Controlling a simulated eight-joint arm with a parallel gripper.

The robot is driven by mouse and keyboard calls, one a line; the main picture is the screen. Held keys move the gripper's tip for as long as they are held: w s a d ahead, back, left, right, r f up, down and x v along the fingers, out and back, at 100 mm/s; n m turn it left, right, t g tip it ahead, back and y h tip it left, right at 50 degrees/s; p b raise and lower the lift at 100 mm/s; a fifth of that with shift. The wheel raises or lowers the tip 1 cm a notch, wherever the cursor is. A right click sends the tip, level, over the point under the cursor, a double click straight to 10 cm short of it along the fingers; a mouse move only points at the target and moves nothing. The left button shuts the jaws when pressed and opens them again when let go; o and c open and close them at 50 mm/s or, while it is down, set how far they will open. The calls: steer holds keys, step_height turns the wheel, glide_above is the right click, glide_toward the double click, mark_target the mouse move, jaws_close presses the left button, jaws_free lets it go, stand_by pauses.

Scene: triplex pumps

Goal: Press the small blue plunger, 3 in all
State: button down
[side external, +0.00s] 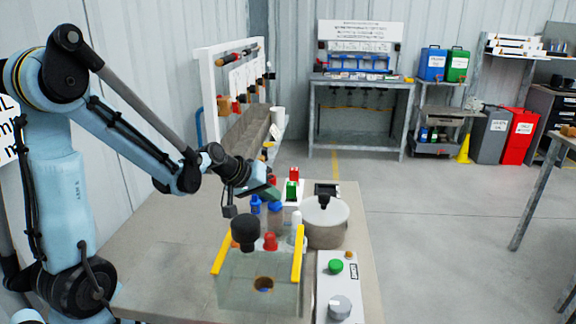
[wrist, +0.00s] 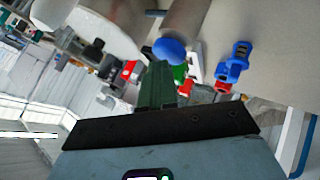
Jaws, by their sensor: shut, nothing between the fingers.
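A rounded blue cap (side external: 275,207) tops a pale cylinder on the bench, and it shows in the wrist view (wrist: 168,51) just beyond my fingertips. A smaller blue piece (side external: 256,204) stands to its left; a blue piece also shows in the wrist view (wrist: 236,62), right of the cap. I cannot tell for sure which is the small plunger. My gripper (side external: 270,192), with green fingers (wrist: 157,70), is shut and empty, above and close to the blue pieces. Whether it touches the cap cannot be told.
Green (side external: 291,190) and red (side external: 294,173) pieces stand just behind. A grey pot (side external: 325,222) is to the right. A clear box with yellow edges (side external: 232,285), a black knob (side external: 245,231) and a control panel with a green button (side external: 336,267) are in front. The bench's left is clear.

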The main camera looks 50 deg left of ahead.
steer(key=shift+r, duration=1.4)
steer(key=shift+r, duration=2.5)
step_height(320, 180, up, 4)
steer(key=shift+f, duration=0.1)
stand_by(0.5)
glide_above(271, 205)
steer(key=shift+f, duration=4.45)
